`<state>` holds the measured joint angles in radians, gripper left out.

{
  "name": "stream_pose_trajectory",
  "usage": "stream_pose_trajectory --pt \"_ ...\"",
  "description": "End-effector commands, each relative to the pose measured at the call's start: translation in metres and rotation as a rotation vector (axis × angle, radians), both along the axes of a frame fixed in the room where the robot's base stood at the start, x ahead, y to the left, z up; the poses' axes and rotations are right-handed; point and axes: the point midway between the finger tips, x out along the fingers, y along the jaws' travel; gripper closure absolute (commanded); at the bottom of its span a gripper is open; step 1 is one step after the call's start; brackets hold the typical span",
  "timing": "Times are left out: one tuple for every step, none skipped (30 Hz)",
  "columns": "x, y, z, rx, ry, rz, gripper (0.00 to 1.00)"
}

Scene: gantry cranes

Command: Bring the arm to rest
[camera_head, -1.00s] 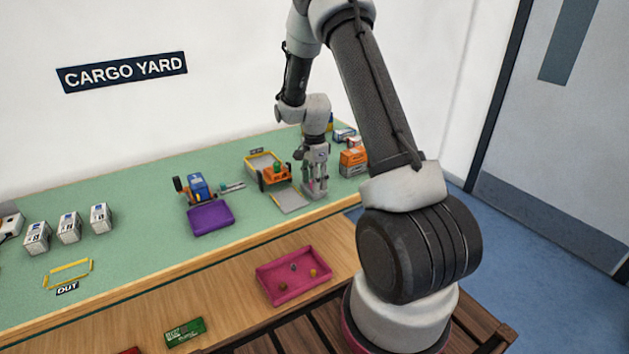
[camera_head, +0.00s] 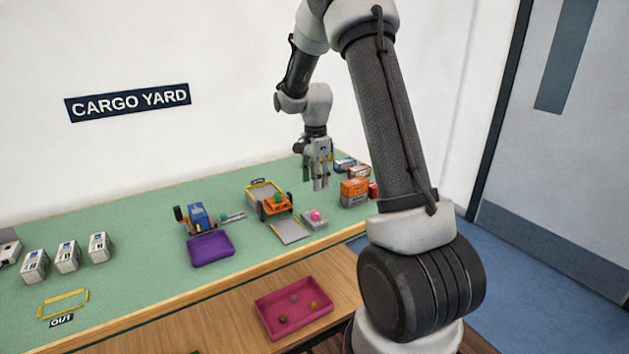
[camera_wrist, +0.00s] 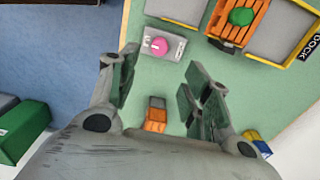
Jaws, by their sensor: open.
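My gripper (camera_head: 318,180) is open and empty. It hangs above the green table (camera_head: 140,222), near the table's right end. In the wrist view its two fingers (camera_wrist: 160,90) stand apart with nothing between them but table and an orange box below. The same pink knob shows in the wrist view (camera_wrist: 159,46), beyond the fingertips.
A magenta tray (camera_head: 262,309) lies in front. White boxes (camera_head: 67,257) stand far left.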

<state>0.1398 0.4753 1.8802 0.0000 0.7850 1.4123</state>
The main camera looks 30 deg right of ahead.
Motion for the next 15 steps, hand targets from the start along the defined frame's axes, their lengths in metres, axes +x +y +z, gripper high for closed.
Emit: stream_pose_trajectory --pt "0.0 0.0 0.0 0.0 0.0 0.0 0.51" --pt "0.0 0.0 0.0 0.0 0.0 0.0 0.51" --pt "0.0 0.0 0.0 0.0 0.0 0.0 0.51" --pt "0.0 0.0 0.0 0.0 0.0 0.0 0.51" --pt "0.0 0.0 0.0 0.0 0.0 0.0 0.51" --pt "0.0 0.0 0.0 0.0 0.0 0.0 0.51" --pt "0.0 0.0 0.0 0.0 0.0 0.003 0.51" --pt "0.0 0.0 0.0 0.0 0.0 0.01 0.51" --pt "0.0 0.0 0.0 0.0 0.0 0.027 0.51" --pt "0.0 0.0 0.0 0.0 0.001 0.05 0.51" --pt "-0.001 0.0 0.0 0.001 0.003 0.078 0.51" --pt "-0.002 0.0 0.0 0.002 0.008 0.127 0.51" --pt "-0.003 0.0 0.0 0.003 0.012 0.169 0.51" --pt "-0.006 0.001 -0.002 0.005 0.021 0.218 0.51" --pt "-0.013 0.002 -0.005 0.011 0.039 0.288 0.51"
